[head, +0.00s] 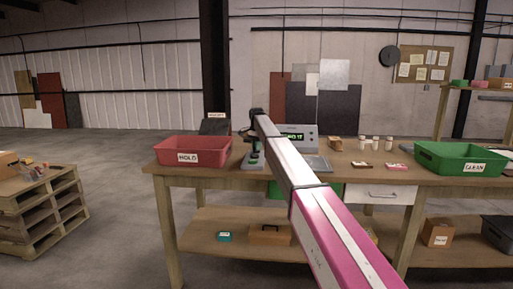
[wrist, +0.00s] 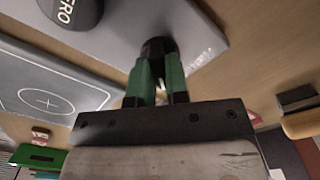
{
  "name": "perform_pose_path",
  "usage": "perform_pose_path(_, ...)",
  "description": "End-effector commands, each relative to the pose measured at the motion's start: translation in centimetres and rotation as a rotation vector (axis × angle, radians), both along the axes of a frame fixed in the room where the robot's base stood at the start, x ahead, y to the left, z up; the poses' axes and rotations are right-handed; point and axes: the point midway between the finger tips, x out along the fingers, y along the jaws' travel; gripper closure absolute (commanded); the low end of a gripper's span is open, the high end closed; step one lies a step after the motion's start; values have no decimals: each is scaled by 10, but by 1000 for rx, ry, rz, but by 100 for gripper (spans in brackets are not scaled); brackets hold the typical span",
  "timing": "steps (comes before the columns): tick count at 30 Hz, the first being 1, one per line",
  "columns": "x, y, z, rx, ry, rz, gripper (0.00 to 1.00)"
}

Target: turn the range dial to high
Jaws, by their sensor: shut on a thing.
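The detector (head: 303,130) stands on the table with a lit green display, its writing partly hidden by my arm. In the wrist view, the range dial (wrist: 157,46) is a small black round knob on a grey panel (wrist: 190,22). My gripper (wrist: 158,62) has green fingers on either side of the dial and is shut on it. In the head view my gripper (head: 255,150) is over a small grey unit left of the display. The dial's pointer and scale marks are hidden, so I cannot tell its setting.
A dark cylinder with partial lettering (wrist: 72,14) sits close to the dial. A grey plate with a circled cross (wrist: 20,85) lies beside it. A red HOLD bin (head: 195,143) stands left and a green CLEAN bin (head: 440,148) right. Small bottles (head: 375,142) stand between.

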Motion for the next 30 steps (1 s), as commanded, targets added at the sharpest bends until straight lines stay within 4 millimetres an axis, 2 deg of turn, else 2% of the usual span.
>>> perform_pose_path(30, 0, 0, 0, 0, 0, 922, 100)
